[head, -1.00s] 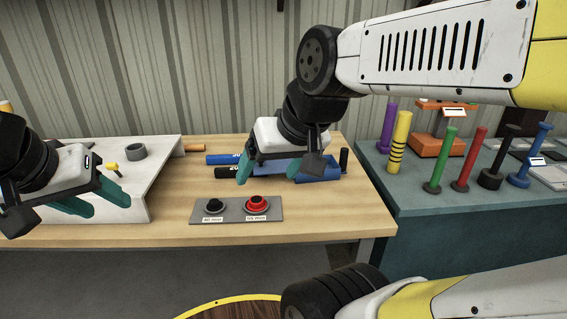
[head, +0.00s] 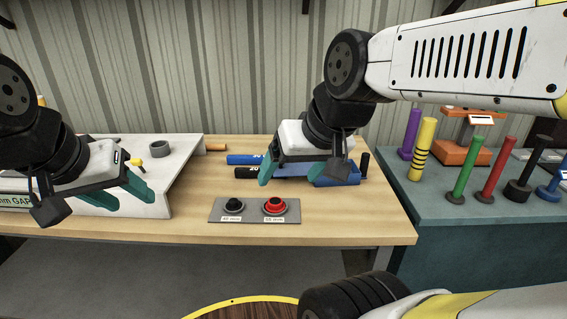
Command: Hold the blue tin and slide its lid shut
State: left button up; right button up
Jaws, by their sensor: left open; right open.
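A blue box-like thing (head: 350,180), which looks like the blue tin, lies on the wooden table behind my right gripper. The gripper hides much of it, so I cannot tell its lid from its body or how far the lid is open. My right gripper (head: 292,174) is open with teal fingers pointing down, in front of and over the blue thing's left part. I cannot tell whether it touches. My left gripper (head: 120,196) is open and empty in front of the white platform at the left, well away from the blue thing.
A grey plate (head: 255,210) with a black and a red ring fitting sits in front of the blue thing. Blue and black tubes (head: 245,159) lie behind. The white platform (head: 175,165) carries a grey ring. A teal bench (head: 440,200) at right holds several coloured posts.

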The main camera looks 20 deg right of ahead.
aim_at(296, 169)
jog(key=i+l+z, duration=0.1)
jog(key=i+z, duration=0.15)
jog(key=z, duration=0.15)
jog(key=i+z, duration=0.25)
jog(key=z, duration=0.15)
